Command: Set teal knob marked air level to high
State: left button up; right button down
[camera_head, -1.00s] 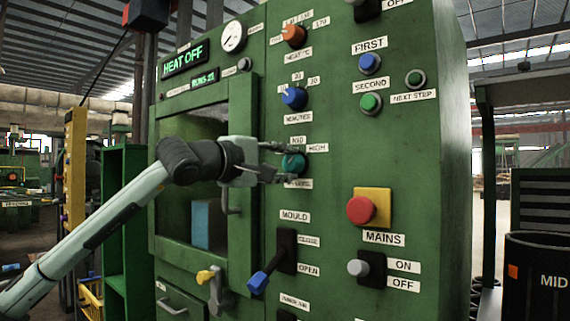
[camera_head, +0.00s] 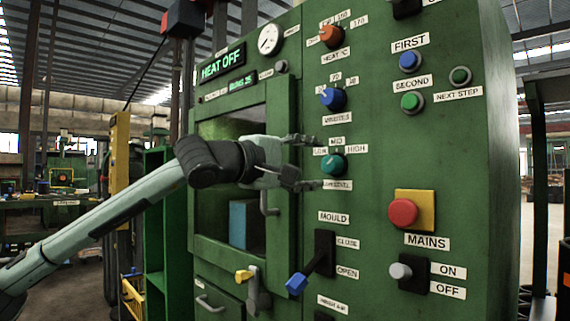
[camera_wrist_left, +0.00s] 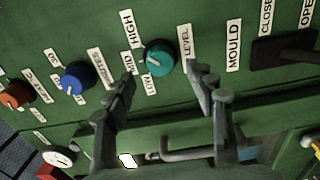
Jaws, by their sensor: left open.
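The teal knob (camera_head: 333,165) sits on the green machine panel, with LOW, MID and HIGH labels around its upper side. It also shows in the left wrist view (camera_wrist_left: 160,58). Its pale pointer mark is small, and I cannot tell surely which label it faces. My left gripper (camera_head: 312,163) is open just left of the knob in the head view, with one finger higher and one lower. In the left wrist view its two fingertips (camera_wrist_left: 162,75) stand apart on either side of the knob's near edge, with nothing held between them. My right gripper is out of view.
A blue knob (camera_head: 333,98) and an orange knob (camera_head: 332,36) are above. The mould lever (camera_head: 305,276) is below. The red mains button (camera_head: 403,212) is at lower right. A door handle (camera_head: 268,203) is just under my left gripper.

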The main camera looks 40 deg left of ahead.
pick_arm(q)
jog(key=s, duration=0.8)
jog(key=shift+a, duration=0.2)
dwell(0.3)
